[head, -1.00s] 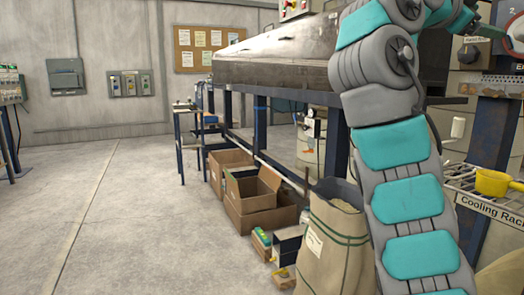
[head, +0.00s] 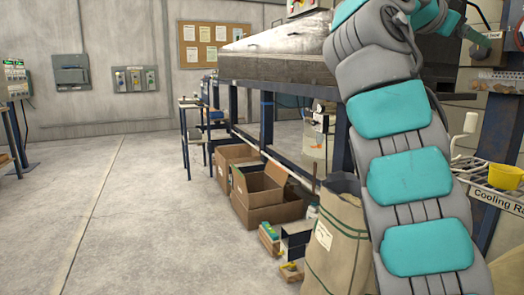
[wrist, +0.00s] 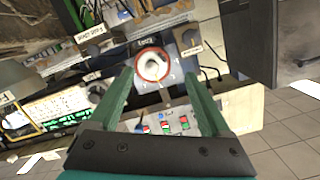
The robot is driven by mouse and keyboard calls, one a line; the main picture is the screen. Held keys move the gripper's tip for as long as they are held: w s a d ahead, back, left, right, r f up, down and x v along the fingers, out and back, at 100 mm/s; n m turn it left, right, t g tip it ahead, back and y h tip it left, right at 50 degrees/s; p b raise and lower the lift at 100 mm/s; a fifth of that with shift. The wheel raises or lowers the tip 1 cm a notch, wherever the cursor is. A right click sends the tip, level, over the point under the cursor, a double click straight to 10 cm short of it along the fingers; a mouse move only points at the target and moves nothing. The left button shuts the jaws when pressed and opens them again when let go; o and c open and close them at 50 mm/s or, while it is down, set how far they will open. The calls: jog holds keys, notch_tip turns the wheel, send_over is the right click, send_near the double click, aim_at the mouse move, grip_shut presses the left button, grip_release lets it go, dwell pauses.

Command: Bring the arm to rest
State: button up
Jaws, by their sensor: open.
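My gripper (wrist: 160,95) shows in the wrist view with its two green fingers spread apart and nothing between them. Beyond the fingers is a panel with a round white and red dial (wrist: 152,66). I cannot tell the distance to it, but no contact shows. In the head view my teal and grey arm rises on the right side and bends at the top right. The gripper itself is not clearly visible there.
A metal workbench (head: 275,60) stands behind my arm. A tan sack (head: 335,245) and open cardboard boxes (head: 265,190) sit on the floor beside it. A rack with a yellow pot (head: 505,176) is at the right. The floor (head: 130,215) at left is clear.

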jog(key=s+a+f+n+g+y, duration=0.1)
jog(key=s+a+f+n+y, duration=0.2)
jog(key=f, duration=0.7)
jog(key=s+a+f+n+g+y, duration=0.15)
jog(key=f+n, duration=0.25)
jog(key=f, duration=0.6)
jog(key=s+a+f+n+g+y, duration=0.1)
jog(key=s+a+f+n+y, duration=0.2)
jog(key=f, duration=0.7)
jog(key=s+a+f+n+g+y, duration=0.1)
jog(key=s+a+f+n+y, duration=0.1)
jog(key=s+a+f, duration=0.3)
jog(key=s+a+f+n+g+y, duration=0.2)
jog(key=s+a+f, duration=0.4)
jog(key=s+f, duration=0.7)
jog(key=s+a+f+n+g+y, duration=0.2)
jog(key=s+a+f, duration=0.4)
jog(key=s+f, duration=0.4)
jog(key=shift+a+f+n+y, duration=0.2)
jog(key=shift+f+n+y, duration=0.35)
jog(key=shift+n+y, duration=0.35)
